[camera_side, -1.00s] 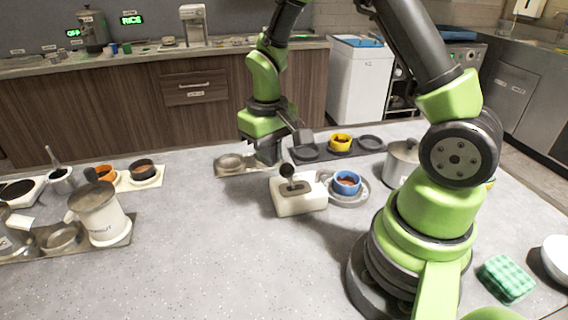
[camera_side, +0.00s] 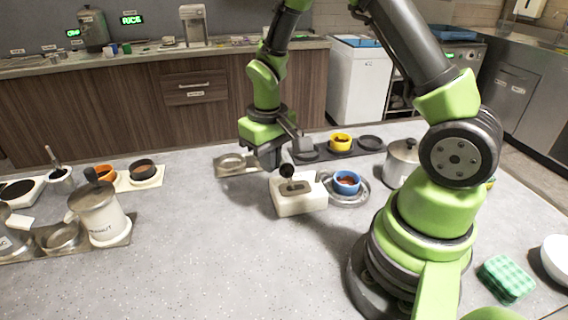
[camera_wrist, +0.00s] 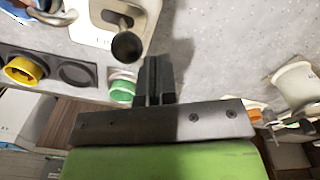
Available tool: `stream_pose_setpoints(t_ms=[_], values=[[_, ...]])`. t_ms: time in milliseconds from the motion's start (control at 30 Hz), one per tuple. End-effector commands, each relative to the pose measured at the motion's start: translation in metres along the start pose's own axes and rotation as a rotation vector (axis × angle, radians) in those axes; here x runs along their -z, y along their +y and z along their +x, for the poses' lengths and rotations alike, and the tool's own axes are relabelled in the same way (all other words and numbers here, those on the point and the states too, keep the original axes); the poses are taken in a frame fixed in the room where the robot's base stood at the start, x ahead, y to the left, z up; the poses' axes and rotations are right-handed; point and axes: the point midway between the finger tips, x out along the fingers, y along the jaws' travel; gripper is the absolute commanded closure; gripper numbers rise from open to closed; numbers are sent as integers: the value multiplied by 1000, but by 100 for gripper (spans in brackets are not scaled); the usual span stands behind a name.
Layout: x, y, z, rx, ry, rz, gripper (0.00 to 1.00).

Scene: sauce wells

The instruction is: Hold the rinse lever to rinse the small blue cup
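The small blue cup (camera_side: 347,182), with reddish-brown sauce inside, stands upright on a round metal plate (camera_side: 361,195) in the side view. Just left of it is a white block (camera_side: 300,204) with a short lever ending in a black ball (camera_side: 287,170).
A dark tray (camera_side: 322,153) with a yellow cup (camera_side: 341,142) lies behind the block. A lidded metal pot (camera_side: 402,165) stands right of the blue cup. A shallow dish on a tray (camera_side: 226,172) is left of my gripper. The counter in front of the block is clear.

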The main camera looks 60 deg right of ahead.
Motion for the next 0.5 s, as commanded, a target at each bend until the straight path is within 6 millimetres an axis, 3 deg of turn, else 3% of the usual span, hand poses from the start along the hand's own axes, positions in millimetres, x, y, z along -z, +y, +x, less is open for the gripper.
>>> stream_pose_setpoints(t_ms=[500], values=[[0,0,26,0,-1,1,100]])
